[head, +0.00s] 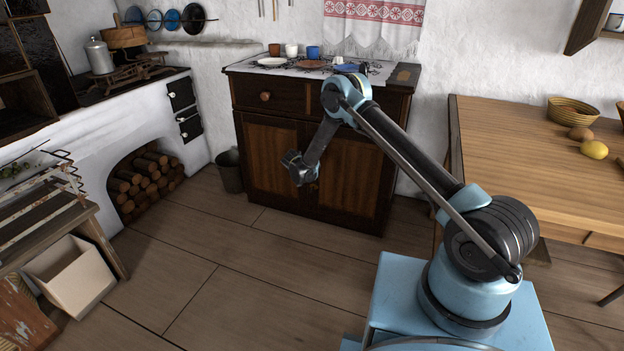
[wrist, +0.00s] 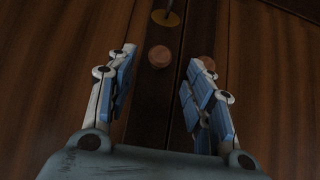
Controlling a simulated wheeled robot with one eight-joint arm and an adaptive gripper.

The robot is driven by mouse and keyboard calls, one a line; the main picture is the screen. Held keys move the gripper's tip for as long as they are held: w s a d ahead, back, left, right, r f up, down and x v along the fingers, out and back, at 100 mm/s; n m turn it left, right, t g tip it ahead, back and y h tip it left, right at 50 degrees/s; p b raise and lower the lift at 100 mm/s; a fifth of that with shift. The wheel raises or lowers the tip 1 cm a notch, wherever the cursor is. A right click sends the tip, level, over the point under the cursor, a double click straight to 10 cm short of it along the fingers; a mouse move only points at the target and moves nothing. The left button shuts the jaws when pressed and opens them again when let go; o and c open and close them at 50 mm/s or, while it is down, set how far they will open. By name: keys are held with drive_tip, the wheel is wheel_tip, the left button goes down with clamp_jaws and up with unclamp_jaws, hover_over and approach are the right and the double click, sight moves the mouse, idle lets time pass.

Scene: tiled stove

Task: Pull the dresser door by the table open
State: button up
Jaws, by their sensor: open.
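The dresser (head: 260,122) stands against the wall, with two brown lower doors side by side. The right door (head: 350,175), nearer the table (head: 510,130), looks shut, as does the left door (head: 270,158). My gripper (head: 298,168) is in front of the dresser near the seam between the doors. In the wrist view my gripper (wrist: 157,58) is open and empty, its fingers spread. One round wooden knob (wrist: 160,56) shows between the fingertips. A second knob (wrist: 207,62) is partly hidden behind the right finger. I cannot tell whether the fingers touch anything.
A brass-coloured plate (wrist: 166,18) is on the dresser front beyond the knobs. Dishes and cups (head: 291,50) stand on top. A dark bucket (head: 230,172) is at the dresser's left. The floor (head: 270,260) in front is clear. The stove (head: 150,115) is at the left.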

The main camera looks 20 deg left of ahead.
drive_tip(key=shift+x, duration=2.85)
clamp_jaws()
